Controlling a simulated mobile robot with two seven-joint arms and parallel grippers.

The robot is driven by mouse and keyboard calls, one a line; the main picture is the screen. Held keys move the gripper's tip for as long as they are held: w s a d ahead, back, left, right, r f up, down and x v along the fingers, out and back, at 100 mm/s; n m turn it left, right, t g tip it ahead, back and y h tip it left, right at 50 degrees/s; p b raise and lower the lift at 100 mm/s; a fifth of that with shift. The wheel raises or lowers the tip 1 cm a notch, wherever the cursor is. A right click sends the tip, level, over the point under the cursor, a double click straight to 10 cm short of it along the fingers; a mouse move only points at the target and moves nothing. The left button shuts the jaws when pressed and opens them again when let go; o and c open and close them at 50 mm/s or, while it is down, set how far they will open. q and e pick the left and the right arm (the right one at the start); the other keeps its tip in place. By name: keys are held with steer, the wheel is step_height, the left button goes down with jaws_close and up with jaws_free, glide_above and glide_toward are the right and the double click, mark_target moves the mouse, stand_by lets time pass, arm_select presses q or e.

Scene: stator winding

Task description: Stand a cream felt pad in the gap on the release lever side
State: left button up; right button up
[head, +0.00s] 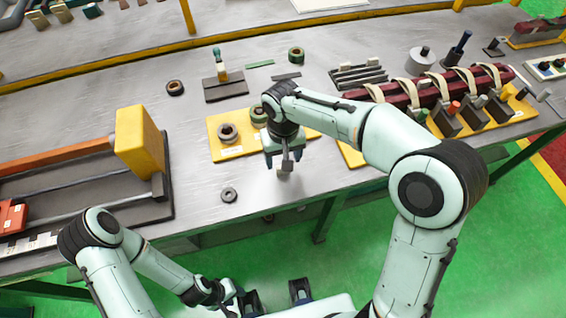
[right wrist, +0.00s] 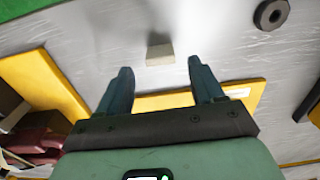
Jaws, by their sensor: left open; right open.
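My right gripper (head: 284,160) points down over the near part of the bench, with its fingers open. A small cream block, apparently a felt pad (right wrist: 160,59), lies between and just beyond its fingertips (right wrist: 160,68) in the right wrist view; no contact shows. In the head view the pad (head: 285,174) is partly hidden under the gripper. My left gripper (head: 275,297) is open and empty at the bottom, off the bench. A dark red winding bar (head: 493,76) with cream bands stands on a yellow base at the right. I cannot tell which part is the release lever.
A yellow plate (head: 217,152) with dark rings is just behind the right gripper. A loose ring (head: 229,195) lies to its left. A yellow block (head: 138,139) on a long dark fixture fills the left. The bench's front edge is close to the pad.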

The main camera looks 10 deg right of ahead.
step_height(320, 180, up, 7)
steer(key=shift+p, duration=0.4)
stand_by(0.4)
